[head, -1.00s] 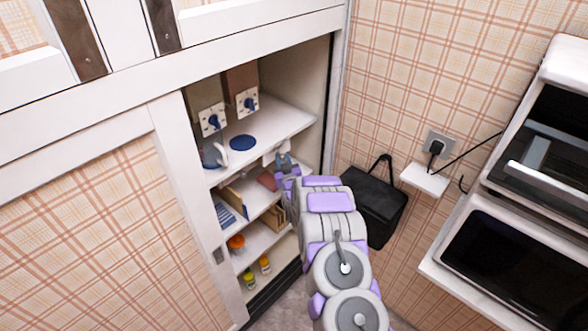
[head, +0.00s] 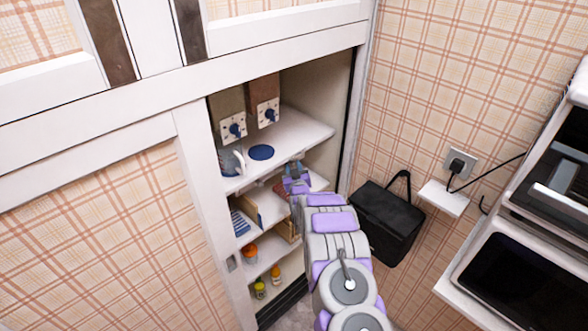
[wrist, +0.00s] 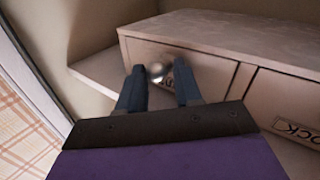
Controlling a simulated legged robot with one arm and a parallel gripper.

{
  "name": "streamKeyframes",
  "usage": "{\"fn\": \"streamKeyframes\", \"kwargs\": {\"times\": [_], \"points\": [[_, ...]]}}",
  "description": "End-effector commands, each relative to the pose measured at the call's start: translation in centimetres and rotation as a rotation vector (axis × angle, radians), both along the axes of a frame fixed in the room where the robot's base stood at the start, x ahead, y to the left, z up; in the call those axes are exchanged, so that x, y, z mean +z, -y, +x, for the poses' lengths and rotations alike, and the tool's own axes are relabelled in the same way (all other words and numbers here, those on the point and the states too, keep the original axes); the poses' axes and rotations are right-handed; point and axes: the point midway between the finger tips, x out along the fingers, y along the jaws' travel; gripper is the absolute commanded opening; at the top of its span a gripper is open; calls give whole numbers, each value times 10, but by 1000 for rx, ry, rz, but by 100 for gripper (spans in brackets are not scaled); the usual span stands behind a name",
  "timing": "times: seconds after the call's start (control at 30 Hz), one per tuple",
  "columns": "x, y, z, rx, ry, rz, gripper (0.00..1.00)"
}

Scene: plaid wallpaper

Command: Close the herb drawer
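In the wrist view, a pale wooden drawer front (wrist: 195,66) with a round metal knob (wrist: 156,72) faces me. Its label is mostly hidden behind my right finger, so I cannot read whether it says herb. My gripper (wrist: 159,92) is open. Its two dark fingers are spread on either side of the knob, with a visible gap between them; I cannot tell if they touch the drawer. In the head view, my gripper (head: 296,176) reaches in under the cabinet's upper shelf and hides most of the drawer there.
A second drawer (wrist: 288,104) with a partly visible label sits beside the first. The open cabinet holds switch boxes, a kettle (head: 232,161) and jars (head: 260,289). A black bag (head: 388,222) hangs right of my arm. An oven unit (head: 520,260) stands farther right.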

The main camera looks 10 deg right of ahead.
Motion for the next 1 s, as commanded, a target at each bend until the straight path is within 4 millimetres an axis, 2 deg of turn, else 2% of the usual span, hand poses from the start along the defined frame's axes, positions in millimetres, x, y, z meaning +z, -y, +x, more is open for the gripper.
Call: {"fn": "streamKeyframes", "kwargs": {"times": [0.43, 1.0], "points": [[0, 0, -9, 1, -3, -1, 36], [-1, 3, -82, 0, -6, 0, 36]]}}
